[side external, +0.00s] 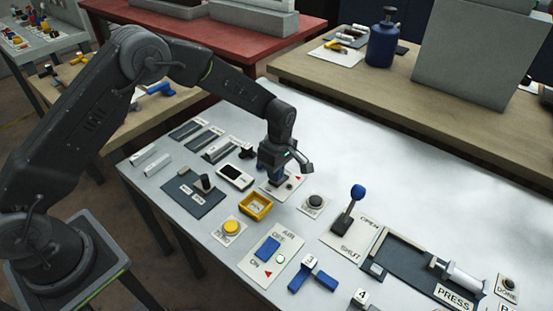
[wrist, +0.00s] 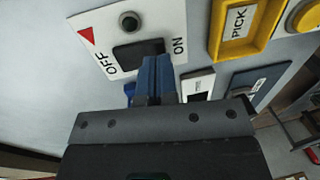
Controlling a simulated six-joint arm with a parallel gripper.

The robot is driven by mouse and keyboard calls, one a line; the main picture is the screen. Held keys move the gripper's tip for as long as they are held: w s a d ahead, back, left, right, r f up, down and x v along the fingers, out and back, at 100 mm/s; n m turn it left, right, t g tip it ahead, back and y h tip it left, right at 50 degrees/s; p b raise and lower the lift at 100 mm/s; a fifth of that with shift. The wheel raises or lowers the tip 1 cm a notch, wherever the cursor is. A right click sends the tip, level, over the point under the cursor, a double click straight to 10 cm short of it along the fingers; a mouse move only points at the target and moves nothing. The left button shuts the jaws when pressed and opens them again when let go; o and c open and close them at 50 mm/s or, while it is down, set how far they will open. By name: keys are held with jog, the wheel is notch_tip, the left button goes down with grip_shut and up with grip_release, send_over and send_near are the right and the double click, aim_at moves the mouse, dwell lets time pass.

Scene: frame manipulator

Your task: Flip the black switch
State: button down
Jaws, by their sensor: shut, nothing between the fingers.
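The black switch (wrist: 138,54) is a dark rocker on a white plate (wrist: 92,22) marked OFF and ON, with a red triangle at the OFF end. A round dark lamp or button (wrist: 129,20) sits beside the rocker. My gripper (wrist: 156,62) is shut and empty, its blue fingers together. The fingertips are over the ON side of the rocker and hide part of it; I cannot tell if they touch. In the side external view my gripper (side external: 277,182) points down at the plate (side external: 295,184), and the rocker is hidden behind it.
A yellow PICK tray (side external: 256,206), a black round button (side external: 315,201), a blue AIR switch (side external: 267,248) and a blue-knobbed SHUT/OPEN lever (side external: 357,192) stand nearby. The white table (side external: 375,135) is clear behind the plate.

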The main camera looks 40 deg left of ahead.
jog(key=shift+f, duration=0.4)
jog(key=shift+s+f, duration=0.2)
jog(key=shift+f, duration=0.1)
jog(key=shift+w, duration=0.1)
jog(key=shift+w+r, duration=0.35)
jog(key=shift+w, duration=0.3)
jog(key=shift+r, duration=0.1)
notch_tip(320, 180, up, 14)
jog(key=s, duration=0.2)
dwell(0.3)
